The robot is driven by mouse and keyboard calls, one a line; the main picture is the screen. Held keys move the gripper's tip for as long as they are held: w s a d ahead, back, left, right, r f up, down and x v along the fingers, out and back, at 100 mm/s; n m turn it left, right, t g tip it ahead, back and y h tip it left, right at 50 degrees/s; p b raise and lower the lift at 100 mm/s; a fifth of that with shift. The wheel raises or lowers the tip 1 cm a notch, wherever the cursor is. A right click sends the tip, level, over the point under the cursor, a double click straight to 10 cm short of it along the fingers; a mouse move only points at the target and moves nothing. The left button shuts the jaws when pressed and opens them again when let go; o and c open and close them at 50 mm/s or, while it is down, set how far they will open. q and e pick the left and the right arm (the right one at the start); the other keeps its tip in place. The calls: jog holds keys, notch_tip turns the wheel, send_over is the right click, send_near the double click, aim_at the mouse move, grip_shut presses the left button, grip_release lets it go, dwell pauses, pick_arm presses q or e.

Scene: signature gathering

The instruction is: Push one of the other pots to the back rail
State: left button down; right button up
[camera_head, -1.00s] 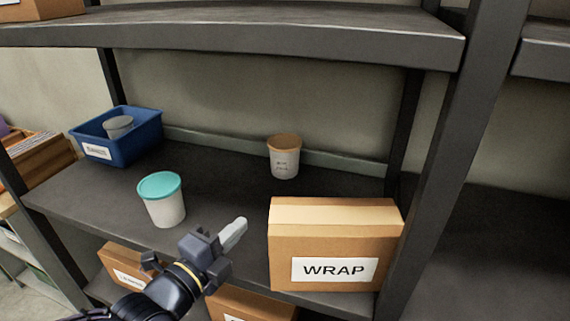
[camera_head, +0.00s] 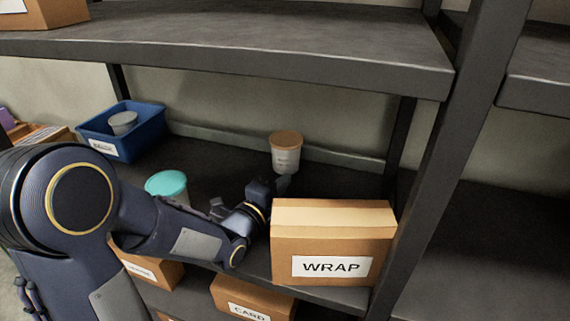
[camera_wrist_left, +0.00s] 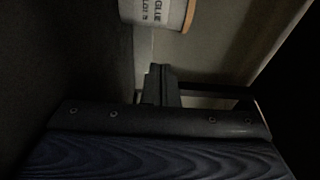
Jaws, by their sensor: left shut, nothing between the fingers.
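A pale pot with a brown lid (camera_head: 285,152) stands upright near the back rail (camera_head: 330,156); a little shelf shows between them. In the left wrist view this pot (camera_wrist_left: 153,12) is at the top, its label reading GLUE. My left gripper (camera_head: 283,183) is shut and empty, its tip at the near side of this pot. The left wrist view shows its dark fingers (camera_wrist_left: 160,85) below the pot; I cannot tell if they touch. A teal-lidded pot (camera_head: 166,183) stands to the left, partly hidden by my left arm. My right gripper is not in view.
A blue bin (camera_head: 128,141) holding a grey-lidded pot (camera_head: 123,120) stands at the back left. A WRAP box (camera_head: 335,216) stands close to the right of my left wrist. An upper shelf (camera_head: 250,45) hangs overhead, and an upright post (camera_head: 445,160) is at the right.

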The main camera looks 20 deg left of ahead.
aim_at(286, 158)
pick_arm(q)
jog(key=x, duration=0.3)
jog(key=shift+w+p, duration=0.3)
jog(key=shift+w, duration=0.05)
jog(key=shift+w+a+p, duration=0.35)
jog(key=shift+w+a, duration=0.4)
jog(key=shift+w, duration=0.2)
jog(key=shift+w+a, duration=0.25)
jog(key=shift+w, duration=0.15)
jog(key=shift+w+a+f+b, duration=0.2)
jog(key=shift+w+a+b, duration=0.25)
jog(key=shift+w+b, duration=0.5)
jog(key=shift+s+a+r, duration=0.1)
jog(key=shift+r, duration=0.2)
